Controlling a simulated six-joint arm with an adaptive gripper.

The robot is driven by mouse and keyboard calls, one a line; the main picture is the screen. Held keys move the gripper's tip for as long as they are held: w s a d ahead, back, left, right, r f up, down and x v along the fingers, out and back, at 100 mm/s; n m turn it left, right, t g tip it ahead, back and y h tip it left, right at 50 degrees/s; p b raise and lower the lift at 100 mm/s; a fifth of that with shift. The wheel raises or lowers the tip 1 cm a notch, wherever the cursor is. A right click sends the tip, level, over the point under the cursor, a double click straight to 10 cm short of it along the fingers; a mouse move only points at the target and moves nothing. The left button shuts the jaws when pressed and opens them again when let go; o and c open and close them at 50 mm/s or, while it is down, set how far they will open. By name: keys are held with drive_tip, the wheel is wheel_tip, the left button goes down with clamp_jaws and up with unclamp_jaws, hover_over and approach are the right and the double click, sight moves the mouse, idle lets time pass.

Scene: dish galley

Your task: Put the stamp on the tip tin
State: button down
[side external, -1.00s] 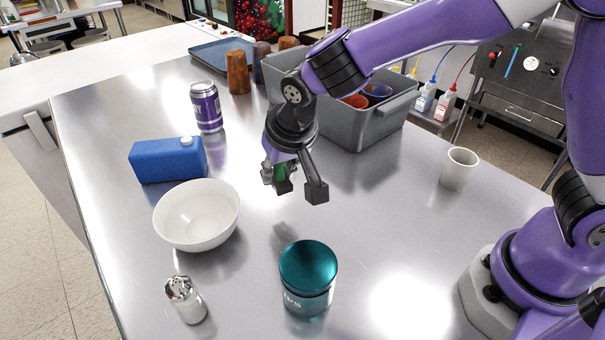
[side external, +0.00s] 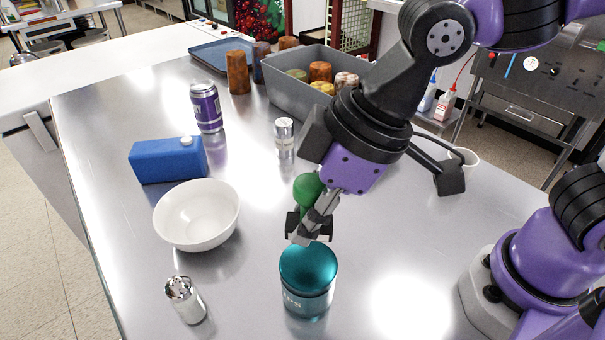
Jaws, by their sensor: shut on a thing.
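The stamp (side external: 308,188) shows as a green knob in my gripper (side external: 312,222), which is shut on it. The metal finger parts cover its lower part, and its stamping face cannot be made out. The tip tin (side external: 307,292) is a teal round tin with pale lettering and a flat lid, upright at the front middle of the counter. The fingertips overlap the lid's far edge in the picture. Whether the stamp touches the lid or hangs above it cannot be told.
A white bowl (side external: 196,215) and a metal shaker (side external: 185,299) stand left of the tin. A blue jug (side external: 168,160), purple can (side external: 206,107) and small silver can (side external: 284,138) are farther back. A grey bin (side external: 283,98) holds several cups. A white cup (side external: 468,159) is partly hidden.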

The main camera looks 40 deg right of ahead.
sight(297, 262)
wheel_tip(297, 262, down, 6)
drive_tip(key=shift+f, duration=0.1)
idle(0.4)
drive_tip(key=c, duration=0.6)
unclamp_jaws()
drive_tip(key=shift+f, duration=0.15)
drive_tip(key=shift+r, duration=0.4)
drive_tip(key=d+v, duration=0.1)
drive_tip(key=v, duration=1.1)
drive_tip(key=w+d+f+m+h, duration=0.1)
drive_tip(key=d+m, duration=0.2)
drive_tip(key=d, duration=0.2)
drive_tip(key=d+f+m+t+h, duration=0.1)
drive_tip(key=d+m, duration=0.2)
drive_tip(key=d, duration=0.3)
drive_tip(key=w+d+f+m+t+h, duration=0.1)
drive_tip(key=d+m, duration=0.2)
drive_tip(key=d, duration=0.2)
drive_tip(key=shift+w+d+f, duration=0.25)
drive_tip(key=shift+w+f, duration=0.05)
drive_tip(key=shift+w, duration=0.05)
